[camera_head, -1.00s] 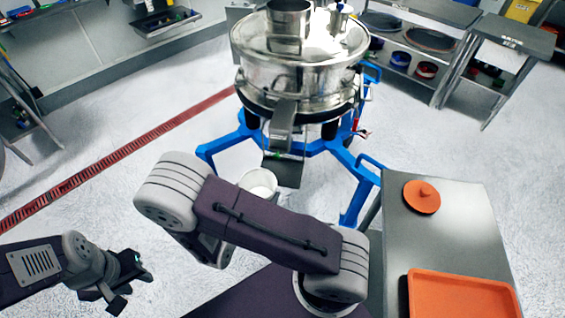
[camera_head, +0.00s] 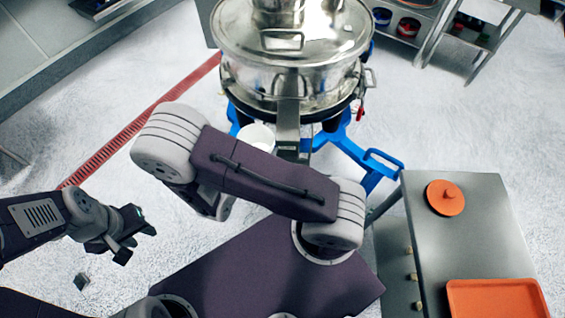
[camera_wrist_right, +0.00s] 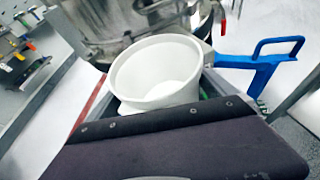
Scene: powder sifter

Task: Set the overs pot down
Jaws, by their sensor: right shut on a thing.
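The overs pot (camera_head: 257,136) is a white, round, open-topped pot. In the head view it shows just left of the sifter's lower spout (camera_head: 287,125), partly hidden behind my right arm. The right wrist view shows the pot (camera_wrist_right: 158,72) close up, tilted in the picture, with its inside visible and empty-looking. My right gripper is shut on the pot; its fingers are mostly hidden by the wrist in both views. What lies under the pot is hidden. My left gripper (camera_head: 136,242) is open and empty, over the floor at the left.
The steel sifter (camera_head: 290,60) stands on a blue wheeled frame (camera_head: 365,160). At the right a grey table (camera_head: 480,240) holds an orange round lid (camera_head: 445,198) and an orange tray (camera_head: 495,300). The floor at the left is open, with a red drain strip (camera_head: 130,135).

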